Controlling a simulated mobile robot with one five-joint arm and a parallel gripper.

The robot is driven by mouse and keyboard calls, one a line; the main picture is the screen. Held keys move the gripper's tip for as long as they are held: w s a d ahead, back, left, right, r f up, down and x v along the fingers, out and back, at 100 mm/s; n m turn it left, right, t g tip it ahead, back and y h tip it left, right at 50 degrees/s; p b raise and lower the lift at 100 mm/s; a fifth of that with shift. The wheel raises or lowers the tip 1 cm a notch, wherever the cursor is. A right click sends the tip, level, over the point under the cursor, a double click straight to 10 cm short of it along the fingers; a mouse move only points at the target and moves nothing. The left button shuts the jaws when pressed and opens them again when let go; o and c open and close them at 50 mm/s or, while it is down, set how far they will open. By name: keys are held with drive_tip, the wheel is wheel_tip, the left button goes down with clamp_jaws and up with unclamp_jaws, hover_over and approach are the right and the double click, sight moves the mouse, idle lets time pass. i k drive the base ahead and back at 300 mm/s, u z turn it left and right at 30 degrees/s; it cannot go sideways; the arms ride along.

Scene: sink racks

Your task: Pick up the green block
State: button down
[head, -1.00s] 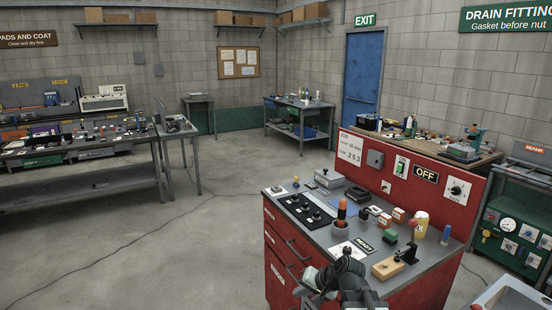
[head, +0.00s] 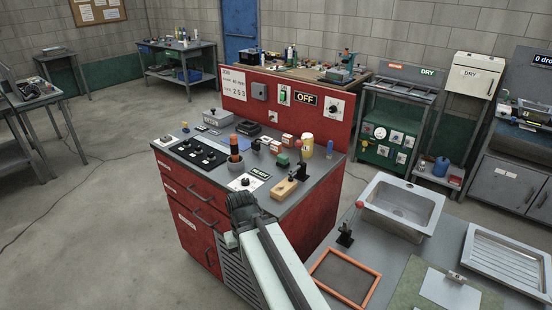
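A small green block (head: 283,159) sits on the grey top of the red cabinet (head: 190,224), right of the middle, in front of small red-and-white boxes. My arm reaches up from the bottom of the head view. Its dark end, my gripper (head: 240,203), is at the cabinet's front edge, nearer to me than the block and to its left, clearly apart from it. The fingers are too small and dark to tell whether they are open or shut.
A red panel (head: 270,115) rises behind. A sink (head: 402,205) and orange frame (head: 344,275) are at right.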

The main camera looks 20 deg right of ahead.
sight(282, 160)
drive_tip(key=z, duration=0.05)
drive_tip(key=k, duration=0.5)
drive_tip(key=u, duration=0.95)
drive_tip(key=i, duration=2.75)
drive_tip(key=z, duration=1.1)
drive_tip(key=k, duration=0.8)
drive_tip(key=z, duration=0.15)
drive_tip(key=i, duration=0.85)
drive_tip(key=u, duration=0.05)
